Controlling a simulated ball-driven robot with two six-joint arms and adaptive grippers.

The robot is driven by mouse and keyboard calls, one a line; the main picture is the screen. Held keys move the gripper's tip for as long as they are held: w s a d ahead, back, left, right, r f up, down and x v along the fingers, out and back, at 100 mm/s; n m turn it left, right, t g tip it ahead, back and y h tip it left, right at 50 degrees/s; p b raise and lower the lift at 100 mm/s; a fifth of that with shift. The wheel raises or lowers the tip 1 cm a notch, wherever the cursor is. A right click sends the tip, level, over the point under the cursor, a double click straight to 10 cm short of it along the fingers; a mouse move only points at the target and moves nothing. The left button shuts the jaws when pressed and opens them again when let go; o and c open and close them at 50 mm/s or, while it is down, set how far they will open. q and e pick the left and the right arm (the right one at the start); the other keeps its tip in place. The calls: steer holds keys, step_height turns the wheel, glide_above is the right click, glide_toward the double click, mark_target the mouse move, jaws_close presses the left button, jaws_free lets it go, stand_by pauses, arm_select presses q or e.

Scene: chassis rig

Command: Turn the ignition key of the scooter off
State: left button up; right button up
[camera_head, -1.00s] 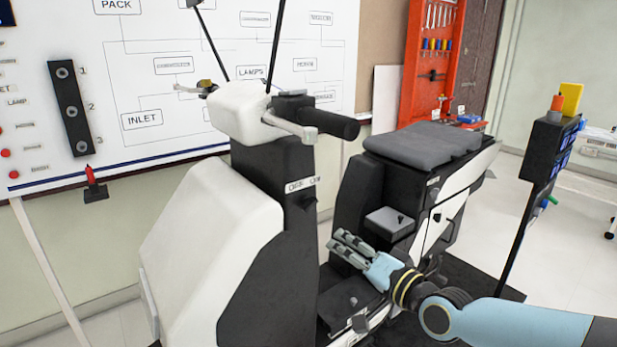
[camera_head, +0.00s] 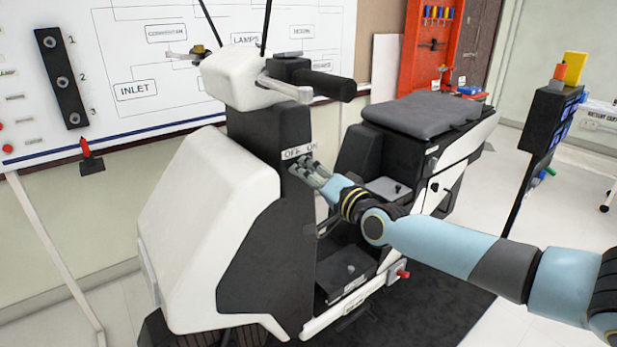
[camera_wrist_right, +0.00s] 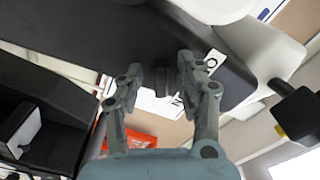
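The white and black scooter (camera_head: 270,200) stands in the middle of the head view. The OFF/ON plate (camera_head: 300,151) sits on its dark front column, and part of the plate shows in the wrist view (camera_wrist_right: 212,61). My right gripper (camera_head: 303,166) is at the column just below the plate. In the wrist view, my right gripper's fingers (camera_wrist_right: 172,77) are apart, with a small dark part, apparently the ignition key (camera_wrist_right: 168,87), between them. I cannot tell whether they touch it, or how it is turned. My left gripper is not in view.
The handlebar grip (camera_head: 325,83) juts out above the gripper. The seat (camera_head: 420,113) is to the right, and a dark post with a panel (camera_head: 548,130) stands further right. A wall board (camera_head: 150,60) is behind the scooter.

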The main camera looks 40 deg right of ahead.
steer(key=shift+c, duration=0.4)
jaws_close()
steer(key=shift+n, duration=0.3)
steer(key=n+p, duration=0.5)
steer(key=n, duration=0.6)
steer(key=shift+d+f, duration=0.1)
steer(key=shift+d, duration=0.05)
steer(key=shift+n, duration=0.3)
steer(key=shift+o, duration=0.4)
jaws_free()
